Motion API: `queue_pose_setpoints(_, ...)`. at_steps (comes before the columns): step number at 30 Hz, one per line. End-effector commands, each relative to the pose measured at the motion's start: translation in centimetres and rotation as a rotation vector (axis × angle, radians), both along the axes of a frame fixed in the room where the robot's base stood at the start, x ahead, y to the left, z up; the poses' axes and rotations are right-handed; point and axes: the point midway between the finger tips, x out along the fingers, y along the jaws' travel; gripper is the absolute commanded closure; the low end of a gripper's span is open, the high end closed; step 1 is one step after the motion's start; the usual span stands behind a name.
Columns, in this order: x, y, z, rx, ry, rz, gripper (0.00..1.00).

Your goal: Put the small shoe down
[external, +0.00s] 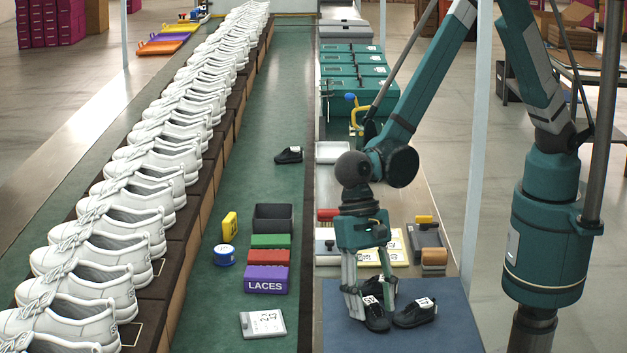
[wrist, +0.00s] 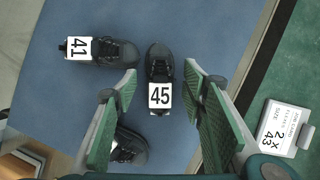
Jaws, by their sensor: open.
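My gripper (external: 370,300) is open, pointing down over the blue mat (external: 455,325). In the wrist view its green-padded fingers (wrist: 160,82) stand on both sides of a black shoe labelled 45 (wrist: 158,60), with gaps; this shoe rests on the mat (external: 376,323). A black shoe labelled 41 (wrist: 112,52) lies sideways beside it, apart from the fingers; in the external view it is at the right (external: 414,315). A third black shoe (wrist: 130,146) is partly hidden by a finger, and its label cannot be seen.
Another small black shoe (external: 289,155) lies on the green belt (external: 262,190). Boxes, including a purple laces box (external: 265,280), and a size card (external: 262,323) lie left of the mat. White shoes (external: 130,210) line the far left.

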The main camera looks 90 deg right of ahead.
Motion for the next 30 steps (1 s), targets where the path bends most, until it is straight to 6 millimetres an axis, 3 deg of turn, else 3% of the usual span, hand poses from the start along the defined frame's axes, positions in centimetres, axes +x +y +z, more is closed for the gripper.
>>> queue_pose_setpoints(7, 0.0, 0.0, 0.1, 0.0, 0.0, 0.0, 0.58)
queue_pose_setpoints(21, 0.8, -2.2, 5.6, 0.0, 0.0, -0.001, 0.58)
queue_pose_setpoints(30, 1.0, -2.8, 7.1, 0.0, 0.0, 0.0, 0.58)
